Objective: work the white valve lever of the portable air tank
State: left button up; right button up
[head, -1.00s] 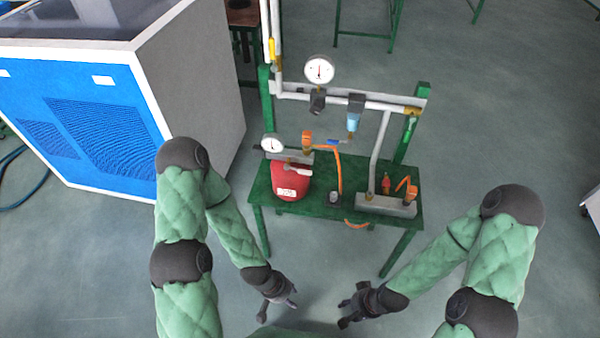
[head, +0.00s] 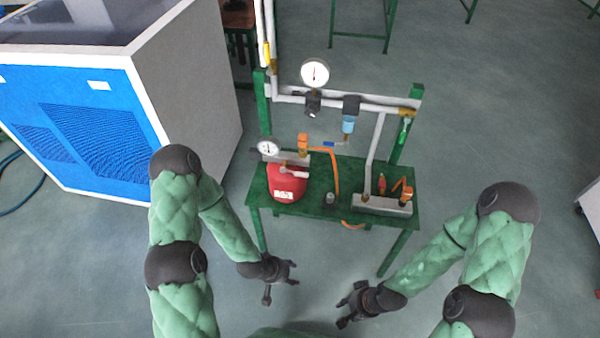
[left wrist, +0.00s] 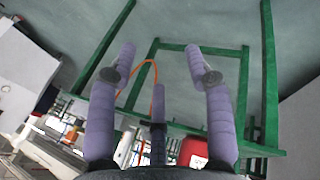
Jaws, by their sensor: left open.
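The portable air tank (head: 285,183) is a red tank on the left part of a green stand. It has a round gauge (head: 268,148) and a small white valve lever (head: 297,174) at its top. My left gripper (head: 281,284) is open and empty, low in front of the stand and apart from the tank. In the left wrist view its purple fingers (left wrist: 160,55) are spread, with part of the red tank (left wrist: 194,152) behind them; the lever cannot be made out there. My right gripper (head: 343,313) looks open and empty, to the right of the left one.
The green stand (head: 322,202) also carries grey pipes, a larger gauge (head: 315,73), an orange hose (head: 336,172) and a grey block (head: 383,205). A blue and white machine (head: 190,90) stands at the left. The floor in front of the stand is clear.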

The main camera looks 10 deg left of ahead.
pick_arm(q)
jog(key=w+a+r+n+t+p, duration=0.2)
jog(key=w+r+t, duration=0.15)
jog(key=w, duration=0.75)
jog(key=n+t+h+p, duration=0.2)
jog(key=t+h+p, duration=0.3)
jog(key=t+h, duration=0.3)
send_near(299, 175)
jog(key=h, duration=0.1)
jog(key=shift+g, duration=0.45)
jog(key=x, duration=0.5)
jog(key=b+x, duration=0.1)
jog(key=x, duration=0.5)
jog(key=shift+w+a, duration=0.15)
jog(key=shift+w, duration=0.15)
jog(key=shift+h, duration=0.3)
grip_shut()
